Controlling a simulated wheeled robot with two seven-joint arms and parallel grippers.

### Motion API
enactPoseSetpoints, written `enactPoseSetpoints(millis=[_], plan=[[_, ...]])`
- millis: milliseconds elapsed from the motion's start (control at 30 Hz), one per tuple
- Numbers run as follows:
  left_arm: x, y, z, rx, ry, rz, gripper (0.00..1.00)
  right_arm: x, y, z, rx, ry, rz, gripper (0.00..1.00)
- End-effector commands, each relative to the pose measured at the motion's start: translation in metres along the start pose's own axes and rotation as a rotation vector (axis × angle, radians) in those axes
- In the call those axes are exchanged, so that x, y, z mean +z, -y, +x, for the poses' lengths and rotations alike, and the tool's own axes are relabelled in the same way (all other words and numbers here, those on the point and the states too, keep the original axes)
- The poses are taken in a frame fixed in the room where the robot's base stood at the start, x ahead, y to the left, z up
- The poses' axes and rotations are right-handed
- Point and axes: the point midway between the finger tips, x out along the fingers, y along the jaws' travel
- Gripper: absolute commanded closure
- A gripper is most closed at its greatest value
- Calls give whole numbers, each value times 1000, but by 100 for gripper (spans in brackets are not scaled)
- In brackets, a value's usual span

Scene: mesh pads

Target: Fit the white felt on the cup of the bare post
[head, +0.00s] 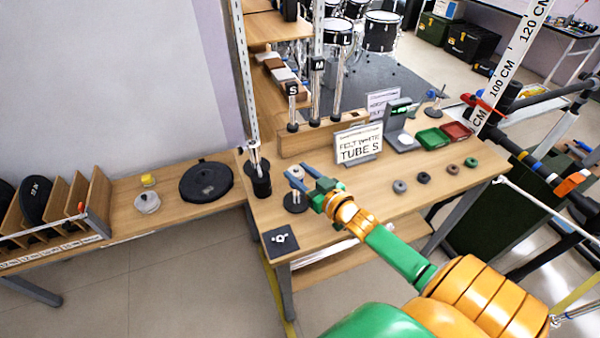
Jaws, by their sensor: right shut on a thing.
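My right gripper (299,181) reaches in from the lower right to a small post on the wooden table. Its blue fingers are shut on a small pale piece (297,172), which looks like the white felt. The post (296,203) has a round black base and stands upright directly below the fingers. The fingers hide much of the post's upper part and its cup. I cannot tell whether the felt touches the cup or is just above it. My left gripper is not in view.
A sign (358,147) reads "FELT WHITE TUBE S". Several felt rings (423,178) lie at right. A black pot (258,180) stands left of the post, a black plate (281,240) in front.

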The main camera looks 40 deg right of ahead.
Motion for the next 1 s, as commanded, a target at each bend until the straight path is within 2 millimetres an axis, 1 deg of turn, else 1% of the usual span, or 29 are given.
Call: enactPoseSetpoints(millis=[67, 100, 167, 200, 233, 500, 567, 667, 833, 900, 1000], plan=[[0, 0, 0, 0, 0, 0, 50, 0, 0, 0, 0, 0, 0, 100], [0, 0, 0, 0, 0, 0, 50, 0, 0, 0, 0, 0, 0, 49], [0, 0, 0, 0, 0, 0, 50, 0, 0, 0, 0, 0, 0, 33], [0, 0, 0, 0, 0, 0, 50, 0, 0, 0, 0, 0, 0, 22], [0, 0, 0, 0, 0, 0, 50, 0, 0, 0, 0, 0, 0, 17], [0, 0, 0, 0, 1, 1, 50, 0, 0, 0, 0, 0, 0, 17], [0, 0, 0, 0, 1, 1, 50, 0, 0, -4, 0, 2, 1, 17], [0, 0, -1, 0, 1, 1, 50, 1, 0, -19, -1, 3, 1, 17], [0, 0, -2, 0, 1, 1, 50, 1, 0, -52, -1, 4, 0, 17], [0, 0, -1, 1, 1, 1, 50, 2, 0, -62, 0, 3, 1, 17], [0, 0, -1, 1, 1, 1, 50, 1, 0, -70, 0, 1, 1, 17]])
